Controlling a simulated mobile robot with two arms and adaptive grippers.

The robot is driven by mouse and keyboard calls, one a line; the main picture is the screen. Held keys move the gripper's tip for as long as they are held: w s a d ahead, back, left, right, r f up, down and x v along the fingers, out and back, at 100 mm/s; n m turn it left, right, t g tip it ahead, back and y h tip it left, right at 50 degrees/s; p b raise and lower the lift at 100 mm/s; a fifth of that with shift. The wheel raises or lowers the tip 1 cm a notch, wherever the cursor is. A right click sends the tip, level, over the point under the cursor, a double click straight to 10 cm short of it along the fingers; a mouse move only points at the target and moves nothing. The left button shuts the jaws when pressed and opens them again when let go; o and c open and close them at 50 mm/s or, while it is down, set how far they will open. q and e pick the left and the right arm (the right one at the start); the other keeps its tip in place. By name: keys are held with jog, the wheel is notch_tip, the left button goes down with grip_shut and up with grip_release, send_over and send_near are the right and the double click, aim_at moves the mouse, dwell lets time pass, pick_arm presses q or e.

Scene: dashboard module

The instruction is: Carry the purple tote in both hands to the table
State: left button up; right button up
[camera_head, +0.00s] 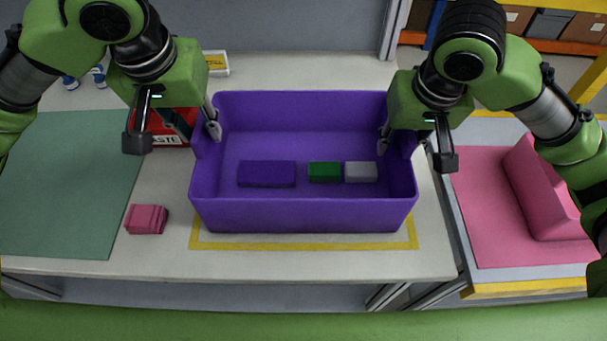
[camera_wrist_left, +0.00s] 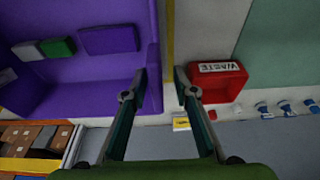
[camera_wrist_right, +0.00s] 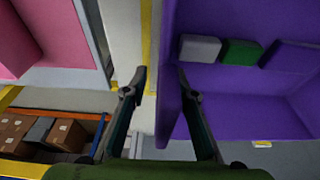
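The purple tote (camera_head: 300,215) sits upright on the white worktop, over a yellow outline. Inside lie a dark purple block (camera_head: 266,174), a green block (camera_head: 324,172) and a grey block (camera_head: 361,172). My left gripper (camera_head: 198,130) is at the tote's left end wall, and my right gripper (camera_head: 402,140) is at its right end wall. In the left wrist view the fingers (camera_wrist_left: 158,92) are apart, one on each side of the wall. In the right wrist view the fingers (camera_wrist_right: 160,82) are likewise apart around the other end wall (camera_wrist_right: 168,90). Both look open.
A red waste bin (camera_head: 165,130) stands just left of the tote, partly behind my left gripper. A pink block (camera_head: 146,219) and a green mat (camera_head: 65,185) are farther left. On the right, a separate table (camera_head: 530,280) holds a pink mat (camera_head: 485,225) and a pink tote (camera_head: 545,195).

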pick_arm(q)
jog(key=v, duration=0.6)
jog(key=shift+r, duration=0.1)
pick_arm(e)
jog(key=shift+r, duration=0.5)
jog(key=v, duration=1.1)
jog(key=shift+s, duration=0.1)
